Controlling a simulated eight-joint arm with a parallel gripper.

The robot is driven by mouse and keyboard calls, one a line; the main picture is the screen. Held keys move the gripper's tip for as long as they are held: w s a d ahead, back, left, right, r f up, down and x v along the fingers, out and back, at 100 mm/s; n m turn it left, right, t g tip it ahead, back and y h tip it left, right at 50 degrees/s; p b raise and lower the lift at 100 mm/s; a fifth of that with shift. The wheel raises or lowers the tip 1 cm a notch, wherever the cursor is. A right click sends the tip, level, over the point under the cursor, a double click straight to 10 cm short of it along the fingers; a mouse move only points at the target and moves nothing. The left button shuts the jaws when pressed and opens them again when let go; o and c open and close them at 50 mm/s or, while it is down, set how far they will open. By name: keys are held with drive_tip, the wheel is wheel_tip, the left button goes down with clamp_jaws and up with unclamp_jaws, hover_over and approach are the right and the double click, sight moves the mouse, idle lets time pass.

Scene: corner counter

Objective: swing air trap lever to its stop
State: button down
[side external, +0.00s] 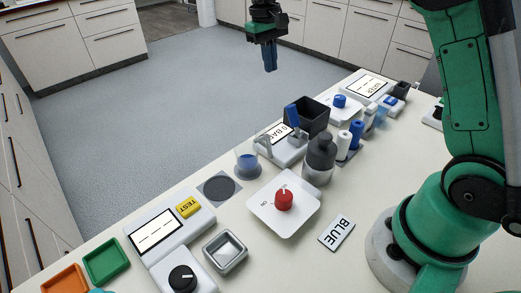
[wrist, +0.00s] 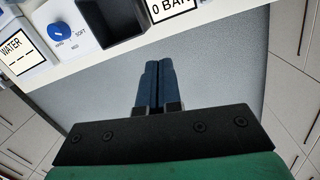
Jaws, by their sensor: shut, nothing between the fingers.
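A white unit (side external: 287,153) with a display (side external: 278,133) stands at the counter's far edge. A blue upright lever (side external: 291,117) rises from it; I take this as the air trap lever, though no label says so. In the wrist view only its display (wrist: 174,9), reading "0 BAR", shows at the top edge; the lever is out of view. My gripper (side external: 271,69) is shut and empty, with blue fingers pointing down. It hangs above and beyond the counter edge, over the floor side, apart from the lever. In the wrist view, its fingers (wrist: 158,65) lie together.
A black bin (side external: 306,117) stands close behind the lever; a grey bottle (side external: 320,158) and white-and-blue cylinders (side external: 345,141) are to its right. A beaker with blue liquid (side external: 247,165) is to its left. A red knob unit (side external: 284,201) sits nearer. Air around my gripper is free.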

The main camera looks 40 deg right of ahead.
sight(293, 105)
drive_tip(key=f, duration=0.6)
drive_tip(key=s+f, duration=0.1)
drive_tip(key=f, duration=0.3)
drive_tip(key=shift+s+d, duration=0.1)
drive_tip(key=shift+d, duration=0.2)
drive_tip(key=shift+s+a+r, duration=0.15)
drive_tip(key=shift+s+r, duration=0.15)
drive_tip(key=shift+s, duration=0.2)
drive_tip(key=shift+s+a+r, duration=0.1)
drive_tip(key=shift+s+r, duration=0.2)
drive_tip(key=shift+s, duration=0.2)
drive_tip(key=shift+s+a+r, duration=0.15)
drive_tip(key=shift+s+r, duration=0.2)
drive_tip(key=shift+s, duration=0.35)
drive_tip(key=shift+s+r, duration=0.1)
drive_tip(key=s+t, duration=0.1)
drive_tip(key=s+r+t, duration=0.1)
drive_tip(key=t, duration=0.1)
drive_tip(key=shift+t, duration=0.3)
drive_tip(key=s+t, duration=0.2)
drive_tip(key=shift+r+t, duration=0.25)
drive_tip(key=shift+t, duration=0.15)
drive_tip(key=s+t, duration=0.1)
drive_tip(key=t, duration=0.1)
drive_tip(key=shift+s+t, duration=0.3)
drive_tip(key=shift+s, duration=0.5)
drive_tip(key=shift+s+f, duration=0.15)
